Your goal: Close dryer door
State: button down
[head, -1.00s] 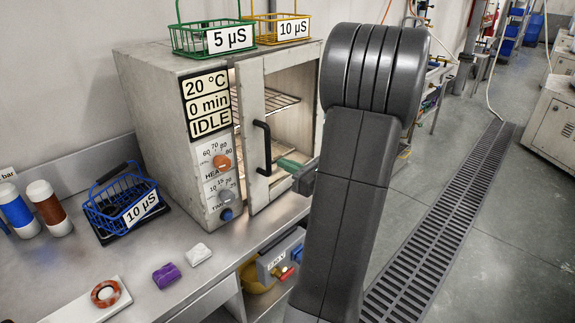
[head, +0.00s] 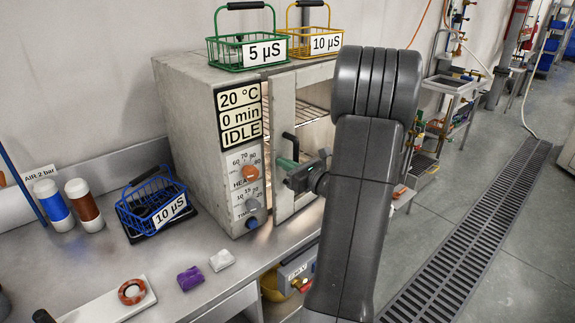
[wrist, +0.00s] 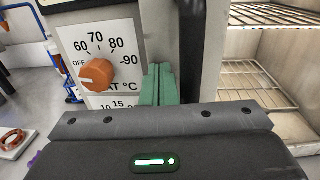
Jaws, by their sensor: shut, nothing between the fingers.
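The dryer (head: 190,125) is a pale box on the bench, with a display reading 20 °C, 0 min, IDLE. Its narrow pale door (head: 281,100) stands open, and wire racks show to its right. The dark door handle (head: 289,137) is mostly hidden behind my gripper. My gripper (head: 287,163) has green fingers, shut and empty, in front of the door near the handle. In the wrist view the fingers (wrist: 157,84) are together beside a dark upright bar, with the orange heat knob (wrist: 97,73) to the left. I cannot tell whether they touch the door.
A green basket (head: 240,52) and a yellow basket (head: 312,42) stand on the dryer. A blue basket (head: 150,205), two bottles and small blocks are on the bench (head: 150,262). A floor grate (head: 470,230) runs along the clear floor at right.

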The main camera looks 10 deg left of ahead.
aim_at(275, 157)
jog(key=a, duration=0.1)
jog(key=w+a+m+t+b, duration=0.1)
jog(key=w+a+t+h+b, duration=0.1)
jog(key=shift+w+a+r+m, duration=0.15)
jog(key=shift+a+r+m, duration=0.15)
jog(key=shift+a, duration=0.1)
